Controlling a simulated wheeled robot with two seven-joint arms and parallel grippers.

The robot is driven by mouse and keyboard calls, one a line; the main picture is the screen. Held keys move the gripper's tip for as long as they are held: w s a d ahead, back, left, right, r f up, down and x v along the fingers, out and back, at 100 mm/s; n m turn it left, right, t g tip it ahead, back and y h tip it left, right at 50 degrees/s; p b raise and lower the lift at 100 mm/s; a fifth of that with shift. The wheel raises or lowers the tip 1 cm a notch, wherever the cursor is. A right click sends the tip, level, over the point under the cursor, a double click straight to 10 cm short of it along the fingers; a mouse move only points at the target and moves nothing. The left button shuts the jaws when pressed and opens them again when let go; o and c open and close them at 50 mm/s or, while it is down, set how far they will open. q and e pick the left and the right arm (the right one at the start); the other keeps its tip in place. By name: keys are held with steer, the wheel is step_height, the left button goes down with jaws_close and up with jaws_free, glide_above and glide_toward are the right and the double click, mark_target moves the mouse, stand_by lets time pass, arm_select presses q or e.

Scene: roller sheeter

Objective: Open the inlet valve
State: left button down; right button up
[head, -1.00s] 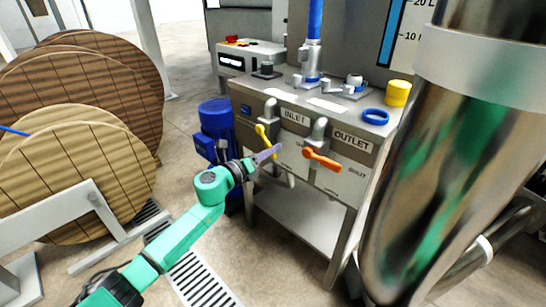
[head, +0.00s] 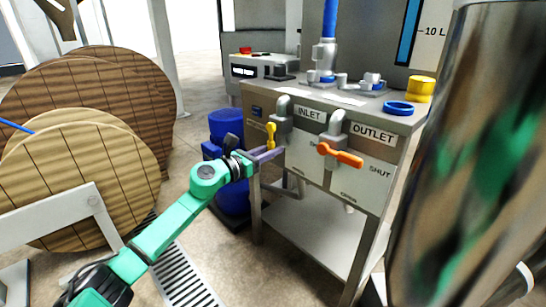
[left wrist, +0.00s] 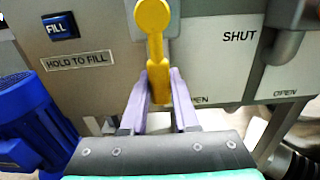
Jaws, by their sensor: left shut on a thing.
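The inlet valve's yellow lever (head: 271,135) is on the front panel under the INLET label (head: 310,114). It hangs nearly straight down, and also shows in the left wrist view (left wrist: 154,45). My left gripper (head: 274,155) is at the lever's lower end. In the left wrist view its purple fingers (left wrist: 160,88) are shut on that end, one on each side. Part of an OPEN label shows below right of the lever; a SHUT label (left wrist: 240,36) is farther right. My right gripper is not in view.
The outlet valve's orange lever (head: 340,155) points right, close beside the inlet. A blue FILL button (left wrist: 60,26) is left of the yellow lever. A blue motor (head: 225,130) stands left of the bench. Wooden cable reels (head: 85,170) stand at left.

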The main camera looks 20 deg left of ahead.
arm_select(q)
steer(key=shift+a, duration=0.1)
stand_by(0.3)
steer(key=c, duration=0.7)
jaws_free()
steer(key=shift+o, duration=0.2)
steer(key=v, duration=1.4)
steer(key=shift+s, duration=0.25)
